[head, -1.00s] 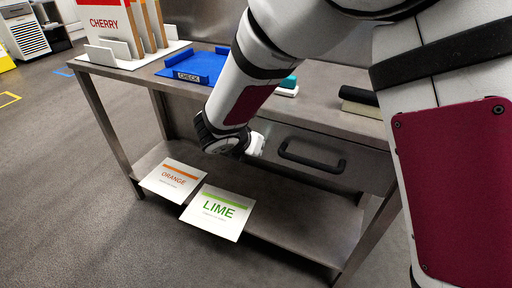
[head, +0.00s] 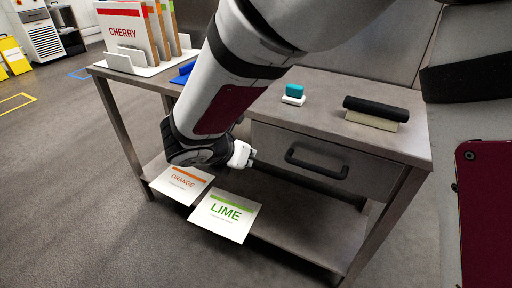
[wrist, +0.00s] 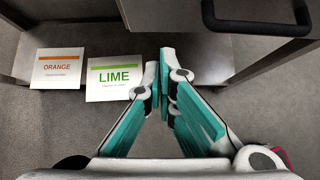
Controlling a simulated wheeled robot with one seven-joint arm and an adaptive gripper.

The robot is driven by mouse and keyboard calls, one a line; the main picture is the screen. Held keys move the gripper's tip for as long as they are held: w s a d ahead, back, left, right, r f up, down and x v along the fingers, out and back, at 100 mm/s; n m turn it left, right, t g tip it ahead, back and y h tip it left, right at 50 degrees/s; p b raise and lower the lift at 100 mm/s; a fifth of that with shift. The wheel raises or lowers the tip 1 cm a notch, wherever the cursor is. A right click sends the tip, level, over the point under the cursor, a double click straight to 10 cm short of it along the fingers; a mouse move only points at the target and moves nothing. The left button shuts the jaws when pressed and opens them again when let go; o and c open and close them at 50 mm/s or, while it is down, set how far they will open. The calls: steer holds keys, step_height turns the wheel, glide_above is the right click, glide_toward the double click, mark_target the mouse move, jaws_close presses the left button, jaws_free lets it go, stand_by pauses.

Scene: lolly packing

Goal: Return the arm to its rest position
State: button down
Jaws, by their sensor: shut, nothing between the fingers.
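My gripper (wrist: 164,88) shows in the wrist view with its teal-padded fingers closed together and nothing between them. In the head view my gripper (head: 243,156) hangs in front of the workbench, just left of the drawer handle, and its fingertips are too small to make out. The drawer handle (head: 317,164) is a dark bar on the shut drawer. It also shows at the top of the wrist view (wrist: 258,20).
The steel workbench (head: 330,88) carries a CHERRY card (head: 123,33) in a rack, a teal-and-white item (head: 293,93) and a black roller-like item (head: 376,106). ORANGE (head: 182,182) and LIME (head: 225,214) cards lie on the lower shelf.

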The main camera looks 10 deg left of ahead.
steer(key=s+d+r+m+g+h, duration=0.1)
steer(key=s+d+r+m, duration=0.3)
steer(key=d, duration=0.4)
steer(key=s+d+r+m+g+h, duration=0.1)
steer(key=s+d+r+m+g, duration=0.15)
steer(key=d+m, duration=0.45)
steer(key=s+d+r+m+g+h, duration=0.15)
steer(key=d+r+m, duration=0.3)
steer(key=d, duration=0.45)
steer(key=s+d+m+g+y, duration=0.1)
steer(key=s+d+m+y, duration=0.15)
steer(key=s+m, duration=0.7)
steer(key=s+d+m+g+y, duration=0.15)
steer(key=s+m+y, duration=0.4)
steer(key=s, duration=0.75)
step_height(320, 180, up, 18)
steer(key=m+t+h+p, duration=0.1)
steer(key=t+p, duration=0.2)
steer(key=p, duration=1.3)
steer(key=shift+r+p, duration=0.15)
steer(key=shift+p, duration=0.2)
